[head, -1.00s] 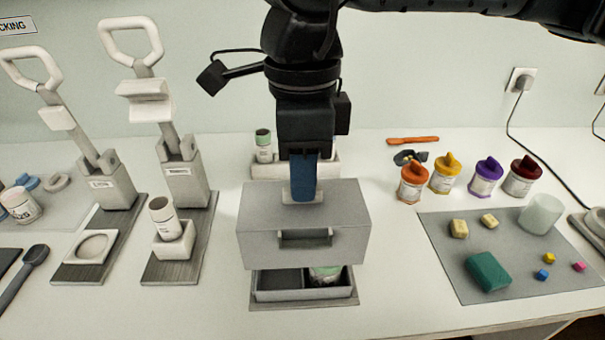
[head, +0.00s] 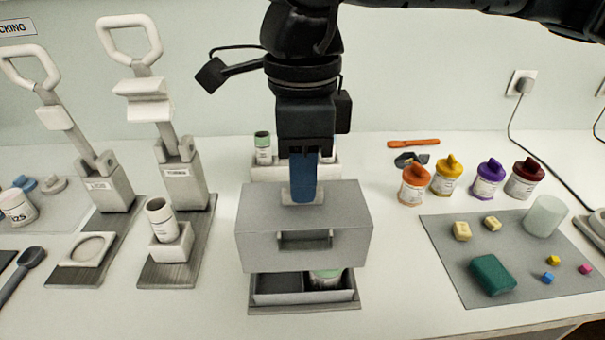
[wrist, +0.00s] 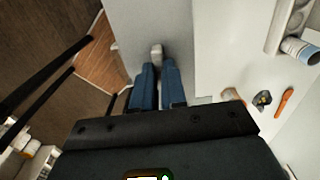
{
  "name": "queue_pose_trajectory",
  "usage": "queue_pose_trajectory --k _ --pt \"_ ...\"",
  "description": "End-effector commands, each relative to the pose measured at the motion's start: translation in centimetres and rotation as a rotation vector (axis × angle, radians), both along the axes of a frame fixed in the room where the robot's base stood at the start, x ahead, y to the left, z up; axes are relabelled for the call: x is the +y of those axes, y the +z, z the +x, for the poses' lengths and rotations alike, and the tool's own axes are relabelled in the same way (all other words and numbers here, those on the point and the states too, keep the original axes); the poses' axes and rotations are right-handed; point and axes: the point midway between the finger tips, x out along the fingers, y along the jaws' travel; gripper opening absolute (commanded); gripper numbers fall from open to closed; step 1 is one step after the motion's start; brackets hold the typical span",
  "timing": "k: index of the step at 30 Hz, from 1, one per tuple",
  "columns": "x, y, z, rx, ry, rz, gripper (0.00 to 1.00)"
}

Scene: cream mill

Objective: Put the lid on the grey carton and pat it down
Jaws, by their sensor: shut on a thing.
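My gripper (head: 303,190) is shut on the grey lid (head: 345,225), holding it by a small knob on its top. The lid is a grey box shape with a notch in its front wall. It hangs above the grey carton (head: 304,297), with a gap in front through which the carton's inside shows. The carton has a divider, and a jar with a pale green top (head: 326,274) stands in its right compartment. The lid hides the carton's rear. In the wrist view the blue fingers (wrist: 158,88) close on the knob, and the lid's top (wrist: 180,30) lies beneath.
Two lever presses (head: 177,180) stand at the left, one with a jar in its holder. A pale rack with jars (head: 263,172) is close behind the lid. Lidded pots (head: 415,185) and a grey mat (head: 450,245) with blocks are at the right. White table is clear either side of the carton.

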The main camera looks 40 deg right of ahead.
Motion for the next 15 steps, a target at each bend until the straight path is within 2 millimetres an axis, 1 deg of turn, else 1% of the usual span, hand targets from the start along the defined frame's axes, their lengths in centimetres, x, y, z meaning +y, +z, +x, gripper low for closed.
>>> queue_pose_trajectory --k 8,15 --pt "0.0 0.01 0.0 0.0 0.0 0.0 0.0" --pt "0.0 -0.39 0.0 0.0 0.0 0.0 0.0"
